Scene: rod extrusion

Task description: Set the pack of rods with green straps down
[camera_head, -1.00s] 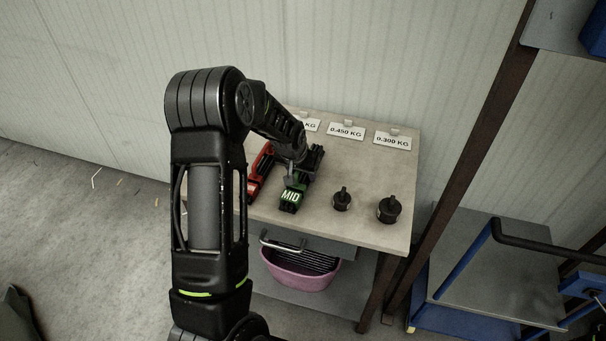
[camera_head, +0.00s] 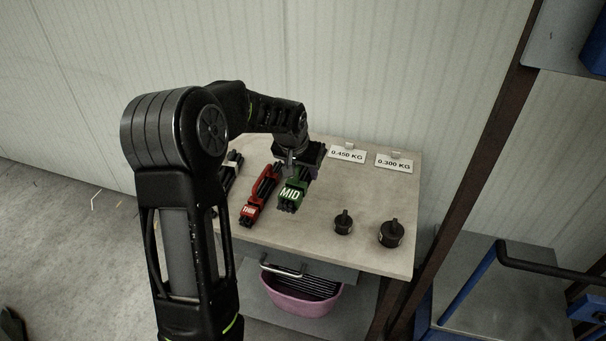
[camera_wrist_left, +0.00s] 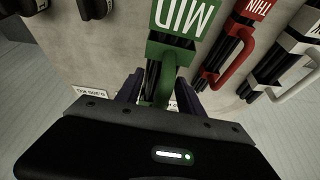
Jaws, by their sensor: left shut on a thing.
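The pack of rods with green straps (camera_head: 291,194) has a green MID label and dark rods. I cannot tell whether the pack's underside touches the tabletop. My right gripper is not in view.
The table (camera_head: 372,248) also bears a pack with red straps (camera_head: 258,196), a pack with white straps (camera_head: 229,172) and two black weights (camera_head: 391,233). Weight signs (camera_head: 347,155) stand at the back. A pink bin (camera_head: 301,300) sits below. A blue cart (camera_head: 500,290) stands right.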

